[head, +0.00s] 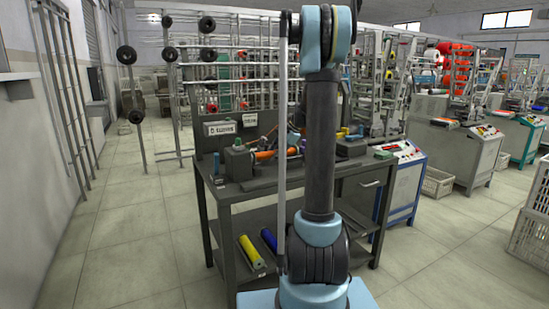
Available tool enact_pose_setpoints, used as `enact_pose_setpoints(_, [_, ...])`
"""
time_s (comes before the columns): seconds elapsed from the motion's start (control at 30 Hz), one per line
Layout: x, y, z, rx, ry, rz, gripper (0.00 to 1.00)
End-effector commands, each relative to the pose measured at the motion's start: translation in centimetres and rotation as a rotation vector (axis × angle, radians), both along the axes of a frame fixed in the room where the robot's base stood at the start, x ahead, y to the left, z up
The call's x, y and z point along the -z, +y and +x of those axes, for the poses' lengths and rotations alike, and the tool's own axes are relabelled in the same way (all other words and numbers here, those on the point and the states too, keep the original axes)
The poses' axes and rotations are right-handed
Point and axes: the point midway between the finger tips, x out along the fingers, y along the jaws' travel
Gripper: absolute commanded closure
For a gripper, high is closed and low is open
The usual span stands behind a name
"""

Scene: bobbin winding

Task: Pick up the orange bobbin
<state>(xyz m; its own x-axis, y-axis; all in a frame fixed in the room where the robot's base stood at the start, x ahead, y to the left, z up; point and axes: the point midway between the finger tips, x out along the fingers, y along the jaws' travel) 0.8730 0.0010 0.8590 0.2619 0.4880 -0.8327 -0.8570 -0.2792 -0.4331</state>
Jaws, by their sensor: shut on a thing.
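A workbench (345,184) stands ahead of me with small items on its top. My arm stands upright in front of it and hides much of its middle. A small light-blue part of my wrist shows just left of the arm column, above the bench top. My gripper (294,147) is there, mostly hidden and very small; it is shut on a small orange piece that appears to be the orange bobbin (292,151). Whether the bobbin touches the bench I cannot tell. Another orange item with dark parts (265,155) lies to the left, near a grey block (238,162).
A small green item (384,155) lies at the bench's right end. A yellow roll (251,251) and a blue roll (269,239) lie on the lower shelf. A white-blue machine (406,180) stands close on the right. The floor to the left (120,230) is clear.

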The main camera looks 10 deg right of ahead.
Motion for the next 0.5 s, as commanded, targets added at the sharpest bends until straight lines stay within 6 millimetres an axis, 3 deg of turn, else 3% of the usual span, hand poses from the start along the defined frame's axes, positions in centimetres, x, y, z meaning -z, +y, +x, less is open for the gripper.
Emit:
enact_pose_setpoints(0.17, [-1.6,-1.5,-0.8,0.004,0.001,0.001,1.0])
enact_pose_setpoints(0.5, [-5.1,-7.8,-4.1,0.007,0.001,-0.001,1.0])
